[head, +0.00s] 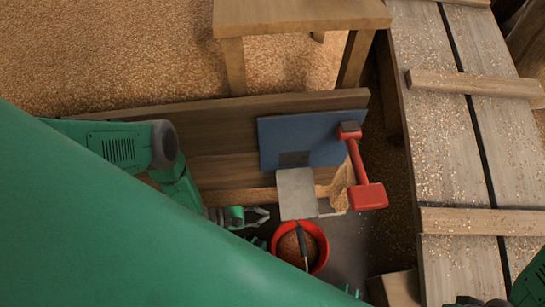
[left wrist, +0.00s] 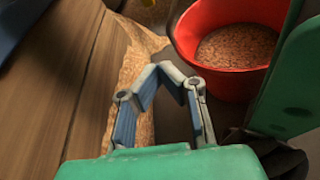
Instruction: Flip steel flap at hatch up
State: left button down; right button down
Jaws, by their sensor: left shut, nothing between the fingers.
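The steel flap (head: 296,193) is a pale grey plate in the head view. It hangs out below a blue panel (head: 325,135) that has a dark patch at its lower edge. My left gripper (head: 264,216) is just left of the flap's lower part, with no clear hold on it; whether they touch is hard to tell. In the left wrist view, its fingers (left wrist: 165,68) come together with nothing between them. I cannot make out the flap there. My right gripper is not in view; only a bit of green arm shows at the lower right corner of the head view.
A red bucket (head: 319,258) of grain stands just below the flap; it also shows in the left wrist view (left wrist: 190,45). A red-ended lever (head: 358,165) stands right of the flap. A wooden board (head: 215,130) runs behind, and a plank platform (head: 440,150) lies right.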

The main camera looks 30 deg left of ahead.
pick_arm(q)
jog(key=b+x, duration=0.4)
jog(key=x, duration=0.5)
jog(key=shift+s+d+r+p, duration=0.1)
jog(key=shift+s+r+p, duration=0.15)
jog(key=shift+r, duration=0.45)
jog(key=shift+s+a+r+p, duration=0.1)
jog(key=shift+r+p, duration=0.1)
jog(key=shift+r, duration=0.45)
jog(key=shift+s+d+r+p, duration=0.1)
jog(key=shift+s+r+p, duration=0.15)
jog(key=shift+r, duration=0.45)
